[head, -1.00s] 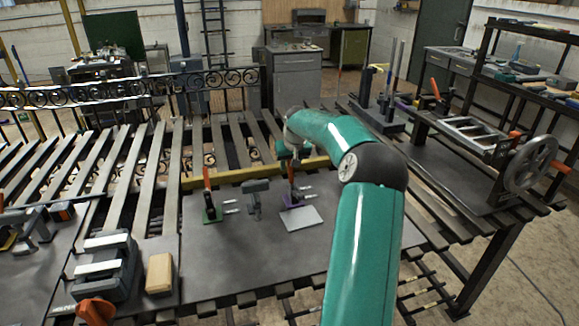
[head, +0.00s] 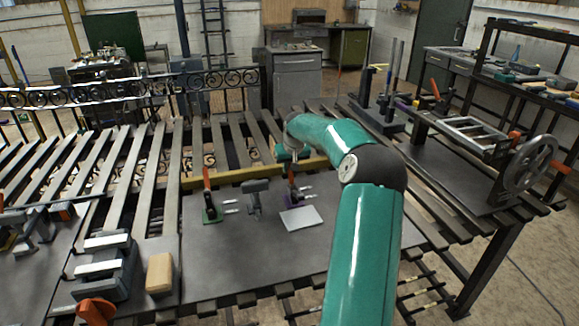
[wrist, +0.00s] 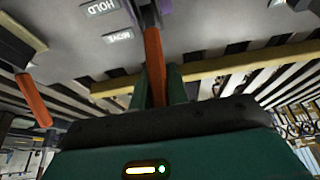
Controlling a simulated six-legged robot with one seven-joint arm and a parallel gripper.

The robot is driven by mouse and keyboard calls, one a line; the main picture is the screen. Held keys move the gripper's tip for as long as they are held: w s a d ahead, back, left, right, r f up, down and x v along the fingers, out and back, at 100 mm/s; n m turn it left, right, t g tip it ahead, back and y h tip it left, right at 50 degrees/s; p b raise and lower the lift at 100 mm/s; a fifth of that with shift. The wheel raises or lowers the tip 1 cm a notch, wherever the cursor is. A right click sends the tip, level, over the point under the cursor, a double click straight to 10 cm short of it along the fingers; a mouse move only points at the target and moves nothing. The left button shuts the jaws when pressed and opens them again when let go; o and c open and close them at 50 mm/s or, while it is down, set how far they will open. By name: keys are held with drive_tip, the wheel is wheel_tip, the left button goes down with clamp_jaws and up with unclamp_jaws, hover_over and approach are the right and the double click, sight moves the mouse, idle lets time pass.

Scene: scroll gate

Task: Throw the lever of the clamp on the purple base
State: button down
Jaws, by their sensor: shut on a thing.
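The clamp on the purple base (head: 293,209) stands on the dark plate in the head view, right of the middle of the picture. Its orange-red lever (head: 291,182) stands about upright. My gripper is at the top of this lever, partly hidden by my arm in the head view. In the wrist view my gripper (wrist: 160,88) has its green fingers on both sides of the orange lever (wrist: 154,55), shut on it. A bit of the purple base (wrist: 166,8) shows at the top edge there.
A similar clamp on a green base (head: 211,214) stands to the left, with a grey clamp (head: 254,198) between. A pale plate (head: 301,218) lies in front of the purple base. A yellow bar (head: 235,176) runs behind. HOLD and MOVE labels (wrist: 101,7) show in the wrist view.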

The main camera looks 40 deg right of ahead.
sight(291, 172)
drive_tip(key=shift+s+a+r+t+h, duration=0.1)
drive_tip(key=shift+s+a+t+h, duration=0.2)
drive_tip(key=shift+s+t, duration=0.2)
drive_tip(key=shift+s+a+r+t+h, duration=0.15)
drive_tip(key=shift+s+t+h, duration=0.2)
drive_tip(key=shift+t, duration=0.25)
drive_tip(key=shift+s+a+f+t+h, duration=0.1)
drive_tip(key=shift+s+a+t+h, duration=0.2)
drive_tip(key=shift+s+t+h, duration=0.35)
drive_tip(key=shift+s+a+t+h, duration=0.25)
drive_tip(key=shift+s+t, duration=0.2)
drive_tip(key=shift+t, duration=0.4)
drive_tip(key=c, duration=1.4)
unclamp_jaws()
drive_tip(key=shift+s+a, duration=0.1)
drive_tip(key=shift+o, duration=0.2)
drive_tip(key=v, duration=0.7)
drive_tip(key=shift+s+r, duration=0.25)
drive_tip(key=shift+v, duration=3)
